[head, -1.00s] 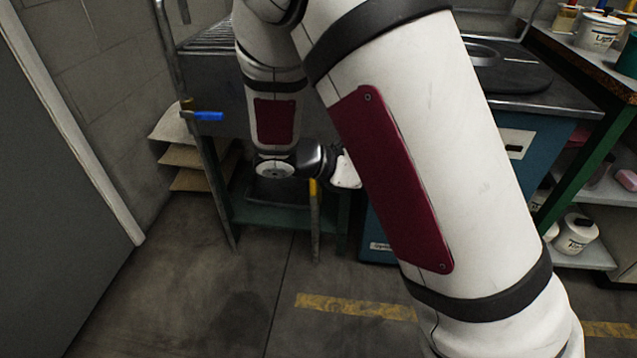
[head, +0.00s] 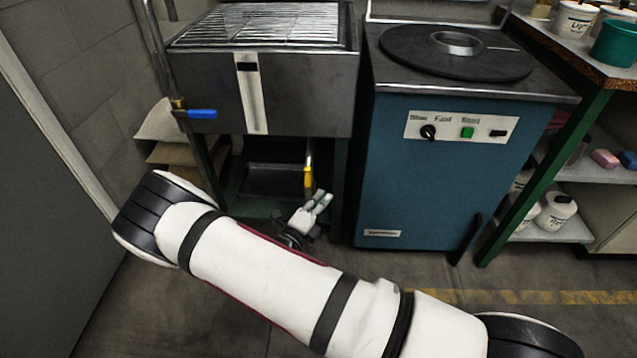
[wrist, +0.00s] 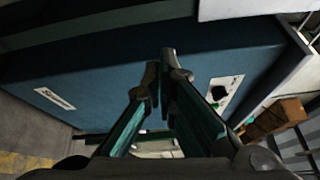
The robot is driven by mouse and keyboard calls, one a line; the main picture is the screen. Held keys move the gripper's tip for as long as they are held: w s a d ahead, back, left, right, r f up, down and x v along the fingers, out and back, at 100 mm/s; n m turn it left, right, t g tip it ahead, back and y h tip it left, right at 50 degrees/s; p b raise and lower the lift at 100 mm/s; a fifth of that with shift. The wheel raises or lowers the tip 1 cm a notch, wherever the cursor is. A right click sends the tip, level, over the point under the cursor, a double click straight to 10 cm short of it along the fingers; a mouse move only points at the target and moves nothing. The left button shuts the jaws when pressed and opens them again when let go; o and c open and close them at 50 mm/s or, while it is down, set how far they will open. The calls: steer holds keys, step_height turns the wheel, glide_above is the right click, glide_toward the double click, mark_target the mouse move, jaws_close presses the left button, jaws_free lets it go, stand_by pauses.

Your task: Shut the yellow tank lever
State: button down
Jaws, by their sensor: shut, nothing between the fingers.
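The yellow lever (head: 308,177) is on a thin vertical pipe below the steel tank (head: 300,100), in the head view. It appears to hang upright, along the pipe. My gripper (head: 324,198) is low in front of the tank, just below and right of the lever, with its fingers pointing up and right. A small gap seems to separate them, though contact is hard to judge. In the wrist view my gripper (wrist: 163,75) is shut and empty, its fingertips together before the blue cabinet (wrist: 90,70). The lever cannot be made out there.
A blue lever (head: 202,114) sticks out from the pipe at the tank's left. The blue cabinet (head: 440,190) stands close on the right, with a control panel (head: 461,127). A dark tray (head: 270,180) lies under the tank. Open floor lies in front.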

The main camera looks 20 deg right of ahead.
mark_target(308, 183)
steer(key=shift+w+a+f+n+t+y, duration=0.1)
steer(key=shift+a+f+n+t+y, duration=0.15)
steer(key=shift+f+n, duration=0.25)
steer(key=shift+s+a+f+n+t+y, duration=0.15)
steer(key=shift+f+n+y, duration=0.15)
steer(key=shift+f+n, duration=0.2)
steer(key=shift+w+a+f+n+t+y, duration=0.15)
steer(key=shift+f+n+t+y, duration=0.1)
steer(key=shift+f+n, duration=0.2)
steer(key=w+d+b, duration=0.2)
steer(key=w+b, duration=0.3)
steer(key=w, duration=0.4)
steer(key=shift+d, duration=0.15)
